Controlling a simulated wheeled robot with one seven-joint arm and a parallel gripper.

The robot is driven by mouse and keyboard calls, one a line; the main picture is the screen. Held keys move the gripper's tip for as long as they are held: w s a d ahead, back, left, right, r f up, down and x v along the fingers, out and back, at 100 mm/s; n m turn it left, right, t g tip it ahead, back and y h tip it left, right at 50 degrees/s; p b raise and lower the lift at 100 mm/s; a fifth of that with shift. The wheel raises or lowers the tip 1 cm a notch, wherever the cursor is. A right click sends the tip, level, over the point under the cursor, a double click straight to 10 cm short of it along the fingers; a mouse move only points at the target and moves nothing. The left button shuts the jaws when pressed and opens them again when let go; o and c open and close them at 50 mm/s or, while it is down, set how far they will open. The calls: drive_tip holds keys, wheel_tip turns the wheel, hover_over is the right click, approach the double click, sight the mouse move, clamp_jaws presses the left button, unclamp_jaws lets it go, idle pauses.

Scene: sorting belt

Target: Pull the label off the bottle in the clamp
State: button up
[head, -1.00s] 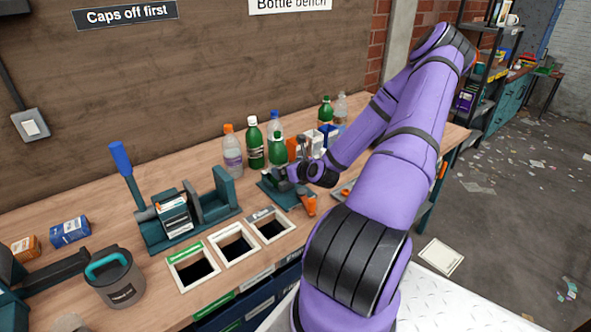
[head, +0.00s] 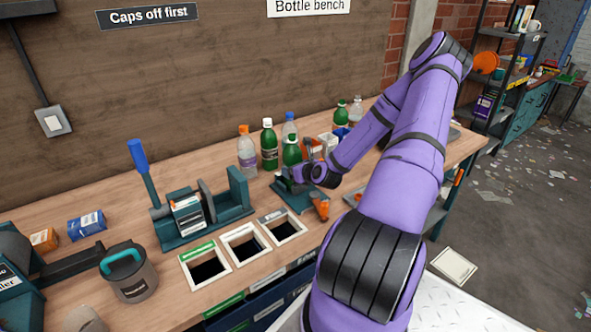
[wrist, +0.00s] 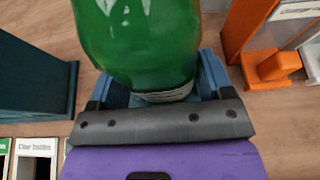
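A green bottle (head: 291,153) stands upright in the teal clamp (head: 293,203), which has an orange handle (head: 320,206). In the wrist view the green bottle (wrist: 137,40) fills the top middle. A pale printed band, the label (wrist: 167,95), shows low on it, mostly hidden by my gripper's grey front. My gripper (head: 288,180) is at the bottle's lower part, on its near side. Blue pieces show on both sides of the bottle in the wrist view; I cannot tell whether the fingers touch the label or the bottle.
Several bottles, among them an orange-capped one (head: 246,152), stand behind the clamp. A teal press (head: 187,215) with a blue lever stands to the left. Three framed bin openings (head: 243,245) lie along the front edge.

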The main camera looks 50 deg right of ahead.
sight(295, 148)
drive_tip(key=shift+c, duration=1.2)
drive_tip(key=shift+r, duration=1.6)
drive_tip(key=shift+r, duration=2.4)
drive_tip(key=shift+r, duration=0.15)
drive_tip(key=shift+r, duration=2.35)
drive_tip(key=shift+r, duration=0.1)
drive_tip(key=shift+r, duration=2.4)
